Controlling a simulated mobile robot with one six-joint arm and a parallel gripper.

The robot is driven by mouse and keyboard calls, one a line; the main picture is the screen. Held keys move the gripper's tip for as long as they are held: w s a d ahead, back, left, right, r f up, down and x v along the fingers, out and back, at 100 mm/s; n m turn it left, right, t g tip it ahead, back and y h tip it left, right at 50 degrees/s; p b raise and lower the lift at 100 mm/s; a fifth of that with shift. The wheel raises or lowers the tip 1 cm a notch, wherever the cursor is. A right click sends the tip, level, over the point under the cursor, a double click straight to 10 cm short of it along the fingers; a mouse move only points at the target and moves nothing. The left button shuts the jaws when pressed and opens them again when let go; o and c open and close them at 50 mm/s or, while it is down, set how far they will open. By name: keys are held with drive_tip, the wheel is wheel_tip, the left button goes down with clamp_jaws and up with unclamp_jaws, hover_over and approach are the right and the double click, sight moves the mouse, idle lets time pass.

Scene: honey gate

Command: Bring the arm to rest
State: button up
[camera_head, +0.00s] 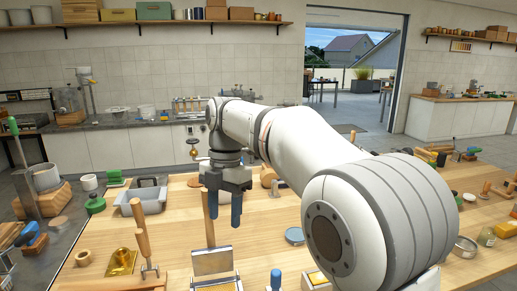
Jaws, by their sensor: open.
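My gripper (222,207) hangs at the end of my white arm, above the middle of the wooden table (175,224). It points downward, with two dark blue-grey fingers apart and nothing seen between them. My arm reaches from the lower right toward the centre and hides part of the table behind it.
A grey tray (152,207) sits left on the table. Near the front stand a wooden-handled tool (142,235), a brass block (121,262) and a metal-plated piece (212,261).

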drive_tip(key=s+d+f+m+t, duration=0.1)
drive_tip(key=s+d+f+m, duration=0.3)
drive_tip(key=m, duration=0.5)
drive_tip(key=s+d+f+m+t+p, duration=0.1)
drive_tip(key=s+d+f+m, duration=0.3)
drive_tip(key=s+d+m, duration=0.4)
drive_tip(key=s+d+f+m+t, duration=0.2)
drive_tip(key=s+d+f+m, duration=0.2)
drive_tip(key=d+m, duration=0.6)
drive_tip(key=shift+s+d+m+t+p, duration=0.2)
drive_tip(key=shift+s+m+t+p, duration=0.2)
drive_tip(key=shift+s+m, duration=0.6)
